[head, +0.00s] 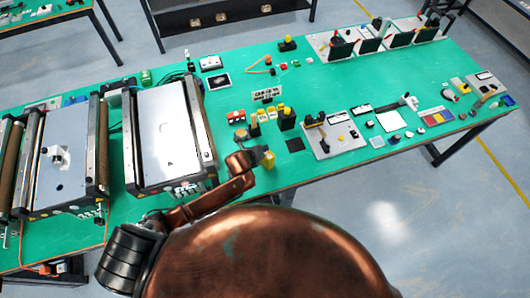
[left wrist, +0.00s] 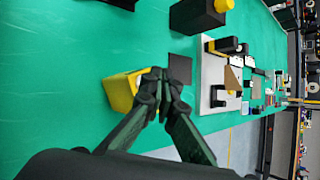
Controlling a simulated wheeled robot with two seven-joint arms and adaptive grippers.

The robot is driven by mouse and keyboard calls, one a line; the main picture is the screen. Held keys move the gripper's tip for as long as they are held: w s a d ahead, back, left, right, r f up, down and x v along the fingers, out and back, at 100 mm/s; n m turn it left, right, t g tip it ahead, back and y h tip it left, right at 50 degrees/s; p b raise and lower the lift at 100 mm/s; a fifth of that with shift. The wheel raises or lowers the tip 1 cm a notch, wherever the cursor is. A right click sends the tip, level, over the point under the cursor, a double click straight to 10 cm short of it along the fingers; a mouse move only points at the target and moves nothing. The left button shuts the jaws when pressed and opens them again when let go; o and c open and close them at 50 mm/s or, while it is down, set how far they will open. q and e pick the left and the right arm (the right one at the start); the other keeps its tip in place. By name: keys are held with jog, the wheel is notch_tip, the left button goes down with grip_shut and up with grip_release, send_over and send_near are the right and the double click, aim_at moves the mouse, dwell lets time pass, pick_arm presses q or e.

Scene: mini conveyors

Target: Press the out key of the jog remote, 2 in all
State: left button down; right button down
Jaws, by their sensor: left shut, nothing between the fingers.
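My left gripper (head: 262,155) is at the front part of the green table, and its fingers are shut and empty. In the left wrist view its fingertips (left wrist: 157,88) meet in front of a yellow block (left wrist: 118,94), overlapping its right side; I cannot tell whether they touch it. I cannot tell whether this block is the jog remote; no key markings are readable. My right gripper is not in view.
A black box with a yellow button (left wrist: 205,14) and a flat black square (left wrist: 180,68) lie nearby. Two mini conveyors (head: 168,130) (head: 62,160) fill the left. The table's middle has bare green patches.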

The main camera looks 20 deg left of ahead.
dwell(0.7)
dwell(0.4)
pick_arm(q)
jog(key=shift+f, duration=0.4)
jog(key=shift+f, duration=0.2)
dwell(0.4)
